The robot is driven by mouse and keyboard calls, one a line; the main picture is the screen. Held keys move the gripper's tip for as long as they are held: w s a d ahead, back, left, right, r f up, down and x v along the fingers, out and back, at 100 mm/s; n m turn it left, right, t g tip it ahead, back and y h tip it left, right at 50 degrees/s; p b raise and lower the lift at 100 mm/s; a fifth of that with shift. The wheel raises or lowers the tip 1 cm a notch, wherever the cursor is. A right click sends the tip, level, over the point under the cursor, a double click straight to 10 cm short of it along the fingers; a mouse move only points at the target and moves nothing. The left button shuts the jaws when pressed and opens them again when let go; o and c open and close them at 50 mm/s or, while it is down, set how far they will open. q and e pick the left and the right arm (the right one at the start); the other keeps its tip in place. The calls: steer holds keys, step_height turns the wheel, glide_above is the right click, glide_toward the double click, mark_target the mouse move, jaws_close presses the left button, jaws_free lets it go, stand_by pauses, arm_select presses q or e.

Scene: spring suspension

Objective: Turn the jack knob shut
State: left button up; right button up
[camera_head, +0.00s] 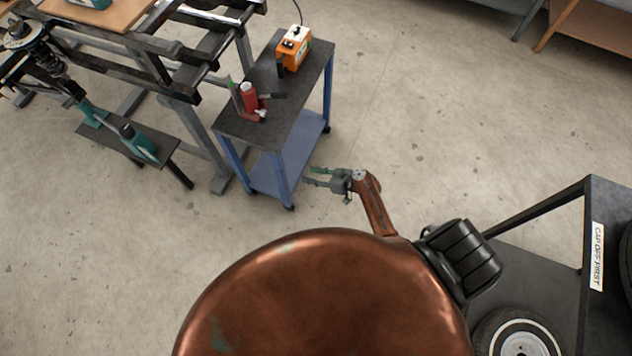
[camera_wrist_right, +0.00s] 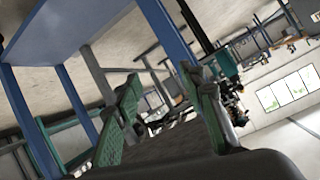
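A teal jack-like tool (camera_head: 138,146) lies on a low dark plate (camera_head: 115,143) at the left, beneath the black frame. Its knob is too small to make out. My right gripper (camera_head: 312,176) is beside the lower part of the blue cart, well to the right of the tool. In the right wrist view its two green-padded fingers (camera_wrist_right: 168,112) are spread, with nothing between them. A teal shape (camera_wrist_right: 226,62) shows beyond the fingers; I cannot tell if it is the jack. My left gripper is in neither view.
The blue cart (camera_head: 228,126) stands between my right gripper and the frame (camera_head: 165,75). On its top are a red tool (camera_head: 249,97) and an orange box (camera_head: 294,48). A dark rack (camera_head: 592,270) with tyres stands at the right. The floor right of the cart is clear.

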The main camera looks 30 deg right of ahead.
steer(key=shift+s+d+f, duration=0.15)
steer(key=shift+s+f, duration=0.85)
steer(key=shift+f, duration=0.2)
steer(key=s+d+f+m+g+h+p, duration=0.1)
steer(key=s+d+f+g+h, duration=0.15)
steer(key=s+f, duration=0.85)
steer(key=s+d+f+m+g+h, duration=0.2)
steer(key=s+f+g, duration=0.2)
steer(key=s+f, duration=0.75)
steer(key=s+d+f+g+h, duration=0.1)
steer(key=s+f, duration=0.1)
steer(key=s, duration=1.3)
steer(key=s+d+f+n+g+h, duration=0.1)
steer(key=s+g, duration=0.1)
steer(key=s, duration=1.3)
steer(key=shift+f+h+p, duration=0.35)
steer(key=shift+p, duration=0.1)
